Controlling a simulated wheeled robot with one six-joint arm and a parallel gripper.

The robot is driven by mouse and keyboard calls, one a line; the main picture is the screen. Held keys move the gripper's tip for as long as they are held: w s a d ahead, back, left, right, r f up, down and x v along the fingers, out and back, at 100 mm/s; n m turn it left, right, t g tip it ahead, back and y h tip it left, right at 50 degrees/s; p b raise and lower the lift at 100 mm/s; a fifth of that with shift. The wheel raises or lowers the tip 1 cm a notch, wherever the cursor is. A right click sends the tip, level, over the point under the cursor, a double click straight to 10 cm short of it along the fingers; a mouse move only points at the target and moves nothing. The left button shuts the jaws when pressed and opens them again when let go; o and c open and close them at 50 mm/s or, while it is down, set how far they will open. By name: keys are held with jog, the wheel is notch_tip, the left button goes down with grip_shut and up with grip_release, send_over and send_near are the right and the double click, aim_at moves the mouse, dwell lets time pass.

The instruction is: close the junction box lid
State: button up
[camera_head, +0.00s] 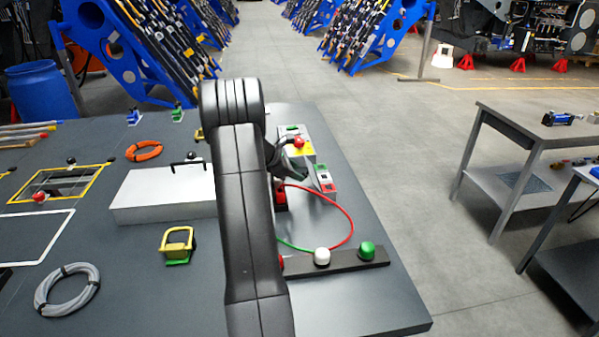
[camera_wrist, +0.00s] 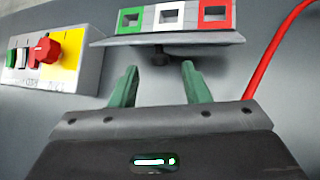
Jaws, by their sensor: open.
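A light grey box (camera_head: 165,200) lies on the dark bench, left of my arm. A black handle (camera_head: 188,163) shows at its far edge; its right end is hidden behind my arm. I cannot tell for sure whether it is the junction box or how its lid stands. My gripper (camera_wrist: 160,78) is open with nothing between its green fingers. It is over the right part of the bench, close to a grey block with green, white and red square sockets (camera_wrist: 175,20). A dark knob (camera_wrist: 160,57) under that block shows just beyond the fingertips.
A control box with a red knob on yellow (camera_head: 298,146) stands by the socket block. A red cable (camera_head: 345,215) loops to the right. A dark bar with white and green buttons (camera_head: 340,258) lies nearer. A yellow clamp (camera_head: 177,243) and grey cable coil (camera_head: 67,291) lie left.

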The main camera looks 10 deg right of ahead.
jog(key=shift+x, duration=1.25)
grip_shut()
jog(key=shift+r+p, duration=0.15)
jog(key=shift+p, duration=0.2)
